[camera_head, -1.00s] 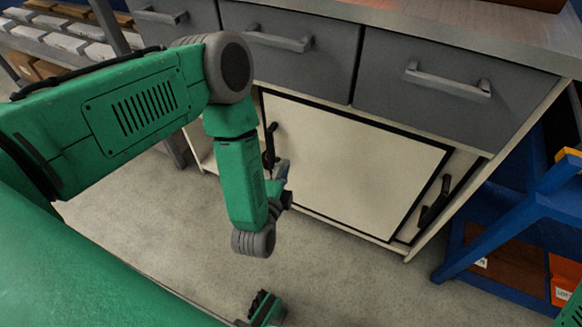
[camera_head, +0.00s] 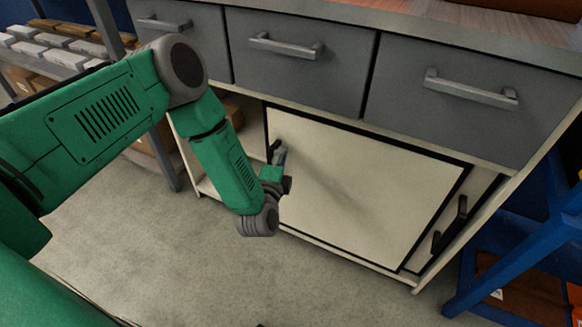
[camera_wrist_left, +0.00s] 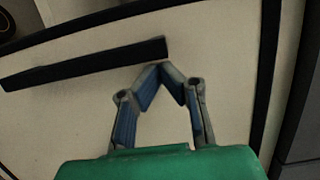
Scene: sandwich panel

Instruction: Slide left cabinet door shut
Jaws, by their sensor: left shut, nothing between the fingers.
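The left cabinet door (camera_head: 370,190) is a cream panel with a black edge, standing toward the right of the cabinet opening. The opening shows shelf space at its left. My left gripper (camera_head: 279,152) is at the door's left part, its fingertips together and empty. In the left wrist view the gripper (camera_wrist_left: 161,68) is beside one end of the door's black bar handle (camera_wrist_left: 85,63), not around it. I cannot tell whether it touches the handle or the door (camera_wrist_left: 60,110). In the head view the gripper mostly hides that handle. My right gripper is not in view.
Another black handle (camera_head: 452,222) shows at the right, beyond the door's edge. Grey drawers (camera_head: 300,62) with bar handles are above. A blue rack (camera_head: 530,235) stands at the right. The floor (camera_head: 150,255) in front is clear.

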